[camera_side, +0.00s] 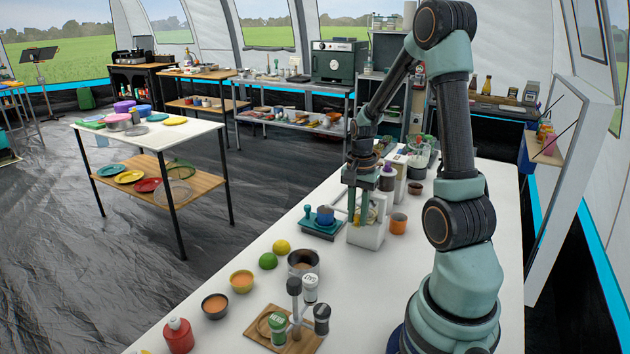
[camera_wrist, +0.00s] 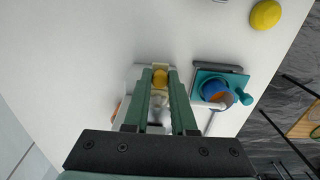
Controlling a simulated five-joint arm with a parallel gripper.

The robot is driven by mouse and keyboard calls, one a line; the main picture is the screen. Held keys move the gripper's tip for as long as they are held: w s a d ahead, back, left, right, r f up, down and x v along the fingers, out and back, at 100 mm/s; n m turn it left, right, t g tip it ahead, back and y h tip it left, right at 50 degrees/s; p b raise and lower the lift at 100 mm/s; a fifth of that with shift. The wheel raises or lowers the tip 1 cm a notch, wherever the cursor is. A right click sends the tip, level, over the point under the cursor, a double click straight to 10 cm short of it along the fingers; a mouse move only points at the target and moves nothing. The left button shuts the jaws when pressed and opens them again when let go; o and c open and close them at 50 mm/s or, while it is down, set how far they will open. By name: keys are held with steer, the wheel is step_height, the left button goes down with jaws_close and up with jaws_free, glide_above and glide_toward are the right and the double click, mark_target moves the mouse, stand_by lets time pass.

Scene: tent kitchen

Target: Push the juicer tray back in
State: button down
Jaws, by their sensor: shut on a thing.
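The white juicer (camera_side: 366,234) stands upright on the white table, beyond the cups and jars at the front. My gripper (camera_side: 352,211) points down at its top, fingers close together. In the wrist view my gripper (camera_wrist: 159,72) has its two green fingers on either side of a yellow part (camera_wrist: 160,78) at the juicer, and is shut on it. The white body of the juicer (camera_wrist: 137,76) shows beside the fingers. The fingers hide much of the juicer, and I cannot make out its tray clearly.
A teal stand (camera_side: 321,229) with a blue cup (camera_side: 325,214) is close on the left of the juicer. An orange cup (camera_side: 398,223) is close on its right. A lemon (camera_side: 281,246), a lime (camera_side: 268,261) and a metal pot (camera_side: 303,263) stand in front.

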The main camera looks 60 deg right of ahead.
steer(key=c, duration=0.7)
jaws_free()
steer(key=shift+r, duration=3.5)
steer(key=w+a+r+n+t, duration=0.1)
steer(key=a+r+n+t, duration=0.1)
steer(key=a+n, duration=0.4)
steer(key=w+a+r+n+t, duration=0.1)
steer(key=a+r+n, duration=0.3)
steer(key=a, duration=0.6)
steer(key=w+a+r+n+t, duration=0.1)
steer(key=a+r+n+t, duration=0.1)
steer(key=a+n, duration=0.6)
steer(key=shift+a+r+t, duration=0.2)
steer(key=shift+r+t, duration=0.1)
steer(key=shift+r, duration=0.45)
